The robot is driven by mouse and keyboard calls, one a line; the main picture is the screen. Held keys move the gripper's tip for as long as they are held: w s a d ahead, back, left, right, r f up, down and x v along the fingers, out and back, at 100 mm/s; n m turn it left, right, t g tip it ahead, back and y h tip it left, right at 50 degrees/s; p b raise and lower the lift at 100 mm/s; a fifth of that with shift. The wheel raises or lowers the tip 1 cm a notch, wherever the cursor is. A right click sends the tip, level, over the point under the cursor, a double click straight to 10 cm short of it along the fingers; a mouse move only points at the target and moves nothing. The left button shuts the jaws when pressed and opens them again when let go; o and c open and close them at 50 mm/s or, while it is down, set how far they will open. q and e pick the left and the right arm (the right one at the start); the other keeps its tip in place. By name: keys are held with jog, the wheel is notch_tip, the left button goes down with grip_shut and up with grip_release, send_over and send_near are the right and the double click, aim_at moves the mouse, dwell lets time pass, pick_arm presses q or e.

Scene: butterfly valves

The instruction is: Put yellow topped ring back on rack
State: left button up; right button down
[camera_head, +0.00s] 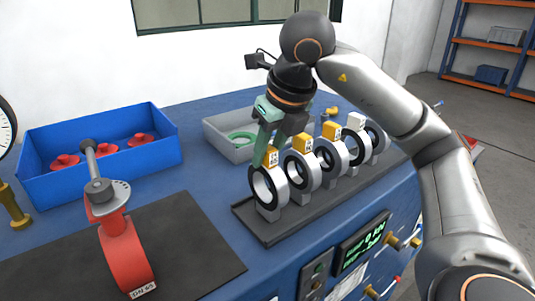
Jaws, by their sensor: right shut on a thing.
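The rack (262,231) is a dark tray with a row of upright black-and-white rings on light blocks. The ring (283,190) at its near left end has a yellow top, and its lower edge meets a block. My right gripper (266,156) comes down from above with green fingers and is shut on this ring's yellow top. The fingers partly hide the top. Further yellow-topped rings stand behind it, including one ring (315,168) directly next to it. A white-topped ring (364,147) stands farther back. My left gripper is out of view.
A red butterfly valve (124,252) with a grey handle stands on a dark mat (200,250) at left. A blue bin (60,181) holds red parts. A grey tray (222,152) with a green ring lies behind the rack. A control panel (363,246) is in front.

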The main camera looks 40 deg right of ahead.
jog(key=shift+f, duration=0.1)
jog(key=c, duration=0.6)
grip_release()
jog(key=shift+r, duration=0.25)
jog(key=p+v, duration=0.1)
jog(key=v, duration=0.5)
jog(key=shift+v, duration=2.9)
jog(key=shift+s, duration=0.1)
